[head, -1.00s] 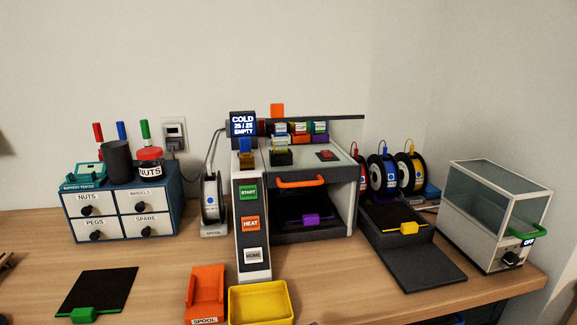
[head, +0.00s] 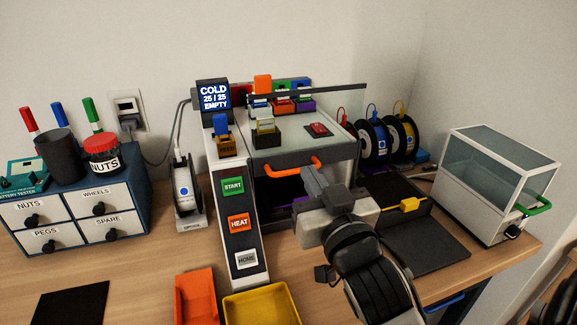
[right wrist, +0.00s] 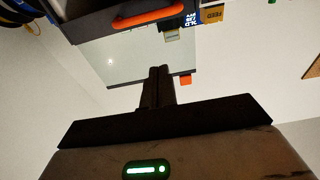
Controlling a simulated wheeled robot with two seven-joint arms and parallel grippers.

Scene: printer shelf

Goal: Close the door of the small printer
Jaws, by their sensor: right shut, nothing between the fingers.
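The small printer (head: 258,146) stands mid-table, with an orange handle (head: 295,168) on the dark front edge of its raised door panel. The front opening below the handle is uncovered, with a dark interior and a bit of purple showing. In the right wrist view the orange handle (right wrist: 148,18) and a pale panel show at the top, upside down. My right gripper (head: 312,174) is shut and empty, its tips close to the handle's right end; I cannot tell whether they touch. The gripper also shows in the right wrist view (right wrist: 158,75). My left gripper is not in view.
A control column (head: 233,210) with buttons stands left of the opening. A glass box (head: 497,185) stands right, a drawer unit (head: 75,215) left. Small items lie on the printer's top.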

